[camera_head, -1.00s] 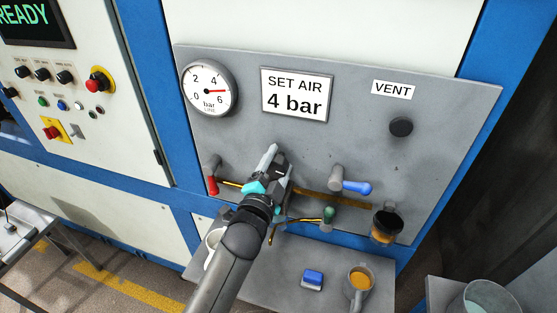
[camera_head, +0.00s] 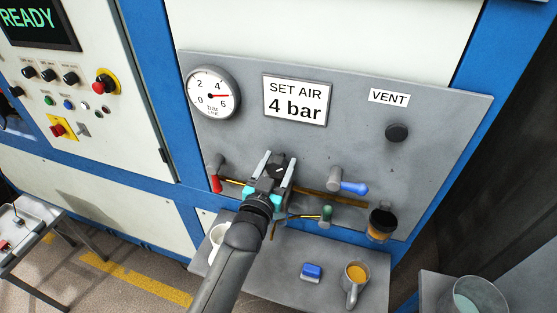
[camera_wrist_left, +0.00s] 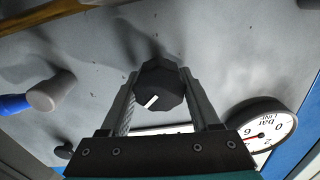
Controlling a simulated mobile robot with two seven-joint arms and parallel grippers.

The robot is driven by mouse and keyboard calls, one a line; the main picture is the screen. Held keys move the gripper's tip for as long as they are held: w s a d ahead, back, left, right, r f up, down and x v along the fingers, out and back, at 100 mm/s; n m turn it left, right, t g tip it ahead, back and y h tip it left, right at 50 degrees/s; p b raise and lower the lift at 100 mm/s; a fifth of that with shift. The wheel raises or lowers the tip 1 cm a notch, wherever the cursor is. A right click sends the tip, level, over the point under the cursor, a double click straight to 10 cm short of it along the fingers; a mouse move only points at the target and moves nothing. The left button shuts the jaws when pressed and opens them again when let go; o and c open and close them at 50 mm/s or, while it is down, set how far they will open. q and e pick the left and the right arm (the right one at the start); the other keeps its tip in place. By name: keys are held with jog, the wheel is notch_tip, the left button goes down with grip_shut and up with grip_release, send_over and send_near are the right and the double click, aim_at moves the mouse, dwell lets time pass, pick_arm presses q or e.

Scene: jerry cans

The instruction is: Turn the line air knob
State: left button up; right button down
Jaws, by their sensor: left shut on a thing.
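The black knob (camera_head: 278,170), with a white pointer line on its face, sits on the grey panel below the sign. My left gripper (camera_head: 276,166) has a finger on each side of it and is shut on it. The left wrist view also shows the knob (camera_wrist_left: 160,86) between the two fingers. The round line air gauge (camera_head: 212,94) is at the panel's upper left, its red needle between 4 and 6. The sign (camera_head: 296,100) reads SET AIR 4 bar. My right gripper is in neither view.
A red-handled valve (camera_head: 216,183) is left of the gripper. A blue-handled valve (camera_head: 350,186) and a green knob (camera_head: 326,215) are to its right. The VENT knob (camera_head: 397,132) is upper right.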

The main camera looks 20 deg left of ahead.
pick_arm(q)
jog(key=shift+n, duration=0.6)
jog(key=o, duration=1.4)
jog(key=shift+c, duration=0.2)
jog(key=shift+s, duration=0.1)
jog(key=s, duration=1.5)
jog(key=shift+a+b, duration=0.25)
jog(key=shift+b, duration=0.1)
jog(key=shift+f, duration=0.1)
